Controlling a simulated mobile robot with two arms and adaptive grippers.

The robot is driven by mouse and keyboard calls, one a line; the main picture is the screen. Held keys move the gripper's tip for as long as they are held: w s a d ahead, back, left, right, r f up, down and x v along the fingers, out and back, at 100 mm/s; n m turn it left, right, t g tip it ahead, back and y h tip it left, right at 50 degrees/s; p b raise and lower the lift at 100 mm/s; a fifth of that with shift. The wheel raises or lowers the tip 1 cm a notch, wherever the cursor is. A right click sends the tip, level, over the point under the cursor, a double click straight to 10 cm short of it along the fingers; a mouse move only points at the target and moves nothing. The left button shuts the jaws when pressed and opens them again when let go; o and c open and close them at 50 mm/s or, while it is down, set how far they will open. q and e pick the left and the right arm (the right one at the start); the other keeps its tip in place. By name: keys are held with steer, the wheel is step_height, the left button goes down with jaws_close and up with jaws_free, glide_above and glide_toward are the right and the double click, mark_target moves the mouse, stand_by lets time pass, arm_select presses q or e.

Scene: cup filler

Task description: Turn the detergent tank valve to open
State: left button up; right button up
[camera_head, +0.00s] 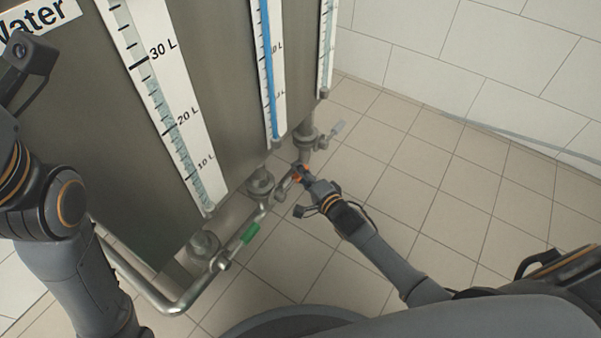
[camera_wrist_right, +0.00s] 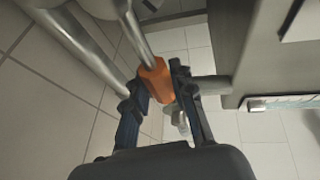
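The orange valve handle (camera_head: 299,170) sits on the pipe under the middle tank section in the head view. It also shows in the right wrist view (camera_wrist_right: 155,78), pointing down between my fingers. My right gripper (camera_head: 303,175) is at this handle. In the right wrist view its two fingers (camera_wrist_right: 160,88) stand apart on either side of the handle, close to it; a small gap seems to show on the left side. No detergent label is in view, so I cannot read which tank this valve serves. My left gripper's fingers are out of view.
A green-handled valve (camera_head: 249,233) is nearer on the left, under the tank marked "Water" (camera_head: 40,14). A grey-handled valve (camera_head: 337,128) is just beyond on the right. A metal pipe (camera_head: 150,292) runs low along the tanks. The tiled floor (camera_head: 420,190) to the right is clear.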

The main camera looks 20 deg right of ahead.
jaws_close()
